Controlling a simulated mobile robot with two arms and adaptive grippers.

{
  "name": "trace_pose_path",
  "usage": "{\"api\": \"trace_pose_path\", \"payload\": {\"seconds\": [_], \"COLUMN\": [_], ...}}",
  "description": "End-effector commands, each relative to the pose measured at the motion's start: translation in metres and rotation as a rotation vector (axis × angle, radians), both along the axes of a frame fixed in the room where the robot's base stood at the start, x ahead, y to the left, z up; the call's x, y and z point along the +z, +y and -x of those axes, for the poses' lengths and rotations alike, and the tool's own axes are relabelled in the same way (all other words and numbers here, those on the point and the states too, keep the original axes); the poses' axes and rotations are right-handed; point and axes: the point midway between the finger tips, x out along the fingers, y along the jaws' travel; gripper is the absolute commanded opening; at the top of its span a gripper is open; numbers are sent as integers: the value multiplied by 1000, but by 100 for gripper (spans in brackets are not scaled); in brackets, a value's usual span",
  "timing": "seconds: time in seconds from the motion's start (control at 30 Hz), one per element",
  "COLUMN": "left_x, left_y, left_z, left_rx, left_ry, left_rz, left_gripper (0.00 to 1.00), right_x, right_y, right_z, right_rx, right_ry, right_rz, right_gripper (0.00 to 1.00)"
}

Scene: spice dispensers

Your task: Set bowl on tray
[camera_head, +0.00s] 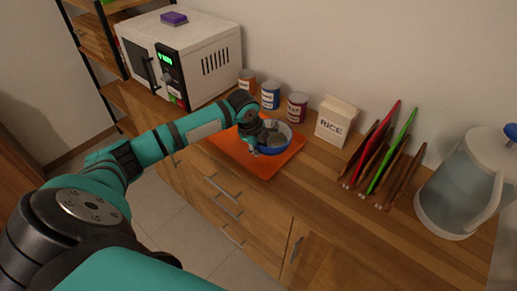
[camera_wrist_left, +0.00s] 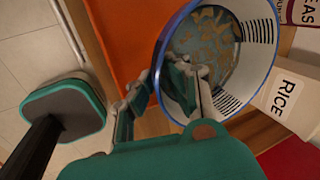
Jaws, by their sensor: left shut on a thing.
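A blue-rimmed bowl (camera_head: 275,138) with brownish contents is over the right part of the orange tray (camera_head: 231,144) on the wooden counter. My left gripper (camera_head: 262,143) is at the bowl's left side. In the left wrist view, the bowl (camera_wrist_left: 252,62) shows its white inner wall with dark stripes, and my left gripper (camera_wrist_left: 165,92) has one finger inside the bowl and one outside, shut on its rim. The orange tray (camera_wrist_left: 124,35) lies beside and below it there. I cannot tell whether the bowl touches the tray. My right gripper is in neither view.
Several cans, including a red one (camera_head: 297,107), and a RICE box (camera_head: 336,121) stand behind the tray. A wooden rack (camera_head: 390,178) with red and green items and a clear pitcher (camera_head: 458,188) are right. A white microwave (camera_head: 190,60) stands left.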

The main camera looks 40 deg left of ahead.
Motion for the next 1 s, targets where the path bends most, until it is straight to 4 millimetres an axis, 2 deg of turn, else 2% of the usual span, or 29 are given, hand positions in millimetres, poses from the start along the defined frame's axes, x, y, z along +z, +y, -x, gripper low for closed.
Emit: {"api": "trace_pose_path", "payload": {"seconds": [0.23, 0.5, 0.8, 0.83, 1.0], "left_x": [0, -33, -36, -38, -38], "left_y": [12, 12, 12, 12, 12], "left_z": [-16, -15, -15, -14, -14], "left_rx": [0, -1, -2, -3, -2], "left_ry": [-3, -2, -3, 0, 0], "left_rz": [2, 1, 0, -1, -1], "left_gripper": [0, 0, 0, 14, 35], "right_x": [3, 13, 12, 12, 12], "right_y": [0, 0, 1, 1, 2], "right_z": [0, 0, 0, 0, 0], "right_rx": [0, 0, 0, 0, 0], "right_ry": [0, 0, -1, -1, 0], "right_rz": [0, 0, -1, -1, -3], "right_gripper": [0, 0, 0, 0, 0]}}
